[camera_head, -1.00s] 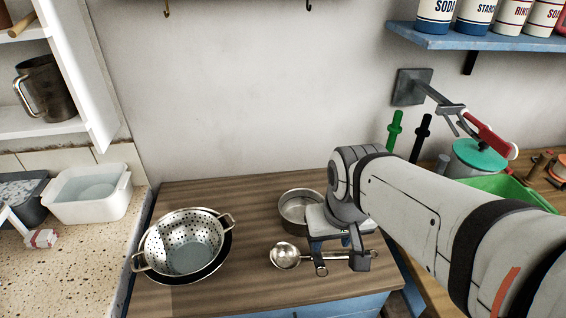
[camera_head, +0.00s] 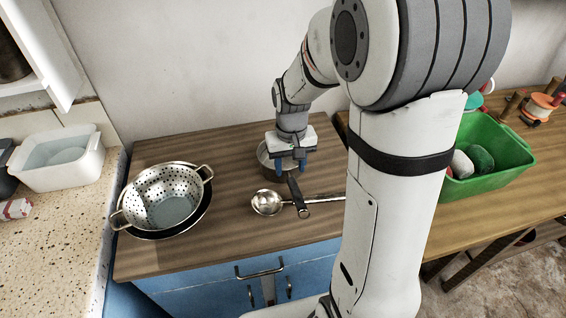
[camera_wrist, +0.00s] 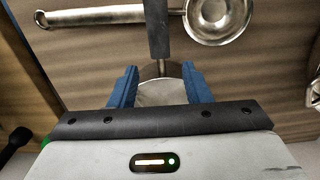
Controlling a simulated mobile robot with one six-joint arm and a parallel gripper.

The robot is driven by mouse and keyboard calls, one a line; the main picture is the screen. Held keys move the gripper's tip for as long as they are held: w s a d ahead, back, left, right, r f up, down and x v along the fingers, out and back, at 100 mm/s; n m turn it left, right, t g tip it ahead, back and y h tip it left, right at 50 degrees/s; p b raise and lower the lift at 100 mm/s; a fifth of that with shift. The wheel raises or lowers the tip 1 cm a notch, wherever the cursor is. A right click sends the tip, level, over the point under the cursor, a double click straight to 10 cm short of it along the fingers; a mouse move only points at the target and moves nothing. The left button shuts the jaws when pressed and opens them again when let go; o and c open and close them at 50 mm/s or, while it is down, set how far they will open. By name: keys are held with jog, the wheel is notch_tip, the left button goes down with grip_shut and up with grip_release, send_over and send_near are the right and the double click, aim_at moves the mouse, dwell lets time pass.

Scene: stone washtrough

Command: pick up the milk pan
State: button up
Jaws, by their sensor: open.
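The milk pan (camera_head: 264,158) is a small round metal pan with a dark handle (camera_head: 299,196). It stands on the wooden counter, partly hidden behind my gripper. Its handle points toward the front and crosses over the ladle's handle in the picture. My gripper (camera_head: 286,166) is open, pointing down over the handle side of the pan. In the wrist view the blue fingers of my gripper (camera_wrist: 160,78) stand on either side of the inner end of the handle (camera_wrist: 158,30). Part of the pan (camera_wrist: 160,94) shows between them. I cannot tell whether they touch it.
A metal ladle (camera_head: 267,202) lies in front of the pan. A colander (camera_head: 165,196) sits in a dark-rimmed pan at the left. A green bin (camera_head: 510,150) stands on the table at the right. A white basin (camera_head: 60,165) is at far left.

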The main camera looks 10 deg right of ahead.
aim_at(290, 176)
notch_tip(290, 176, down, 6)
jog(key=shift+s+a+f, duration=0.1)
jog(key=shift+s, duration=0.05)
jog(key=shift+c, duration=0.4)
grip_shut()
